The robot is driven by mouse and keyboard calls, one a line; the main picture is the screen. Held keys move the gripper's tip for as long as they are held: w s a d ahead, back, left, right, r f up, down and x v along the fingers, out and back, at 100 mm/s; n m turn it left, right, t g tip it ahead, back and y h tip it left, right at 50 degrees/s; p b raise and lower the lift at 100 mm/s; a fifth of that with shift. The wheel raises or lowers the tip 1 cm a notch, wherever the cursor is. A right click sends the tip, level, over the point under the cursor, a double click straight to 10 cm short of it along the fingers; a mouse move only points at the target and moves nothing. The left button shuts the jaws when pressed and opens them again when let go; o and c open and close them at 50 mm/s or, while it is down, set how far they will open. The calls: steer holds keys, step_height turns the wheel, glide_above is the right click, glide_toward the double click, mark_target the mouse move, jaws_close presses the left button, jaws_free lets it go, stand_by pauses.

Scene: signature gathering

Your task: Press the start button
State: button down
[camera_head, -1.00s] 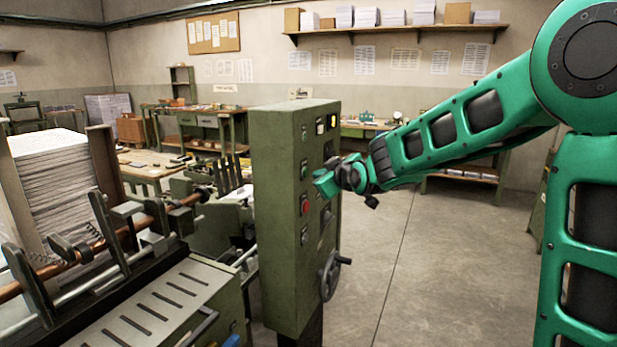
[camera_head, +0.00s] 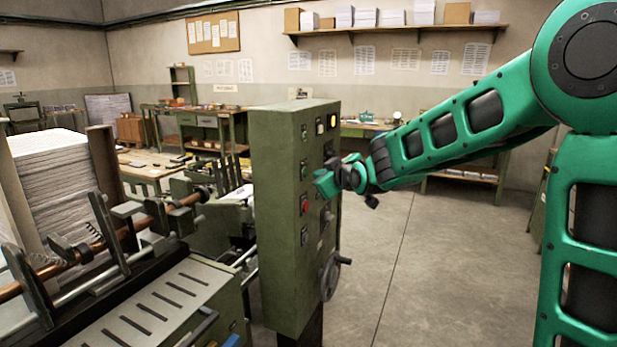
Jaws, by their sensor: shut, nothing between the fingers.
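The green control cabinet (camera_head: 277,220) stands upright in the middle. Its panel has a green button (camera_head: 304,171), a red button (camera_head: 305,203) below it, and a lit yellow lamp (camera_head: 332,121) near the top. No lettering is legible, but the green one looks like the start button. My gripper (camera_head: 320,184) is shut and empty, just right of and slightly below the green button in the picture. I cannot tell whether it touches the panel. It hides part of the panel behind it.
A handwheel (camera_head: 330,274) juts from the cabinet's lower right. The machine's bed (camera_head: 150,310) with rods and clamps, and a tall paper stack (camera_head: 55,190), fill the left. Open floor (camera_head: 430,270) lies to the right. Workbenches and a shelf (camera_head: 400,30) line the back.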

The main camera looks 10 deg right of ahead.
steer(key=shift+w+a, duration=0.1)
steer(key=shift+a, duration=0.05)
stand_by(0.6)
steer(key=shift+w+a+r, duration=0.1)
steer(key=shift+w+a, duration=0.05)
steer(key=shift+a, duration=0.05)
steer(key=shift+w+a, duration=0.25)
steer(key=shift+a, duration=0.15)
stand_by(0.9)
stand_by(0.3)
steer(key=shift+s+d, duration=0.5)
steer(key=shift+d, duration=0.2)
steer(key=shift+s+d, duration=0.75)
steer(key=shift+d, duration=0.3)
steer(key=shift+s+d, duration=0.7)
steer(key=shift+d, duration=0.3)
